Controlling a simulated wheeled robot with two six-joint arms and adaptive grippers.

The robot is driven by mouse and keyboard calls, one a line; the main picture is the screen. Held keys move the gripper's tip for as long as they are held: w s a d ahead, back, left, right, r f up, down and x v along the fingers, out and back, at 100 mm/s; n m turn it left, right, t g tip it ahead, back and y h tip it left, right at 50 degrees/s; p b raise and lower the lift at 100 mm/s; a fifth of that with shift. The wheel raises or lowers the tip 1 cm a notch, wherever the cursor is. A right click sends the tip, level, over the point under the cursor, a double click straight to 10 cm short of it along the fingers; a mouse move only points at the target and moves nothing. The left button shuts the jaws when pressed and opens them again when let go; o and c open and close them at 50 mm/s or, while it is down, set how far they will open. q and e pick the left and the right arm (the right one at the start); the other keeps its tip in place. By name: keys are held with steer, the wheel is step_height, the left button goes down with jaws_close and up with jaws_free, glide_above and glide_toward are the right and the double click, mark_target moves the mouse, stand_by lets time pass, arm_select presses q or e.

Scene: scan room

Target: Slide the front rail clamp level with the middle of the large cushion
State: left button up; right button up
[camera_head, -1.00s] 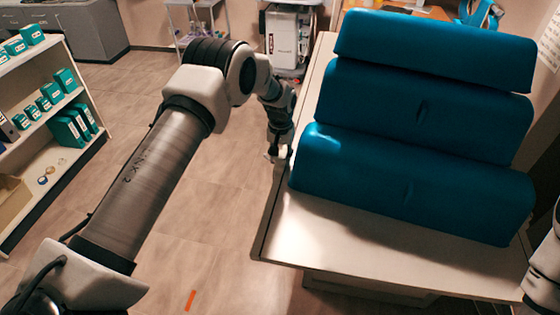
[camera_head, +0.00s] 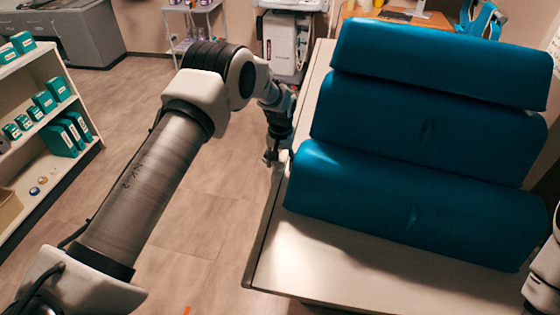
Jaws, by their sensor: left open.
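Three blue wedge-like cushions lie in a row on a pale table (camera_head: 310,258): a front one (camera_head: 400,215), a middle one (camera_head: 420,130) and a back one (camera_head: 440,62). I cannot tell for sure which one is the large cushion. My left gripper (camera_head: 270,158) is open and points down just outside the table's left edge, beside the left end of the front cushion. It is small and dark, and I see nothing between its fingers. The front rail clamp cannot be made out; the gripper and wrist cover part of that edge. My right gripper is out of view.
A shelf (camera_head: 45,165) with teal boxes stands on the left. A white wheeled unit (camera_head: 285,45) and a wire cart (camera_head: 192,22) stand at the back. The floor (camera_head: 205,235) left of the table is open. Part of my right arm shows at the right edge.

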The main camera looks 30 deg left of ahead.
arm_select(q)
step_height(320, 180, up, 12)
stand_by(0.5)
stand_by(0.3)
